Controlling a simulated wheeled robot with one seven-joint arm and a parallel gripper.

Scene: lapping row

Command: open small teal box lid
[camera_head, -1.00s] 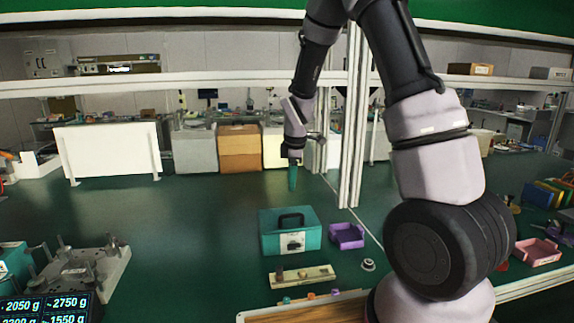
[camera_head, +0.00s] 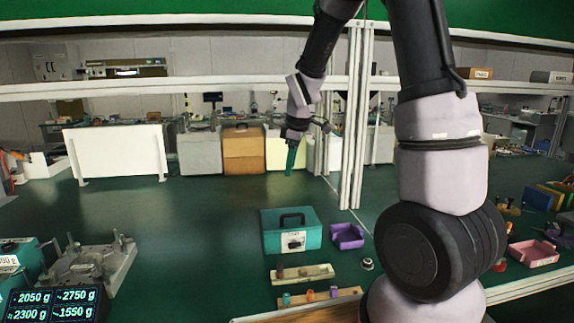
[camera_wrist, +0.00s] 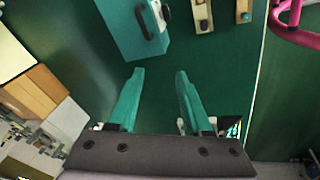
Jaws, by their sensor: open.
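The small teal box (camera_head: 291,232) stands shut on the green bench, with a dark handle (camera_head: 292,218) on its lid and a white label on its front. It also shows at the top of the wrist view (camera_wrist: 128,28), with its handle on the right side. My gripper (camera_head: 290,172) is above and behind the box in the head view, apart from it. In the wrist view its two teal fingers (camera_wrist: 154,76) are spread and empty, with only green surface between them. The fingertips are clear of the box.
A purple tray (camera_head: 347,237) stands right of the box. A wooden strip with small parts (camera_head: 303,274) lies in front of it. A metal fixture (camera_head: 98,262) is at left and a pink tray (camera_head: 533,254) at right. A white upright post (camera_head: 352,180) rises behind the purple tray.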

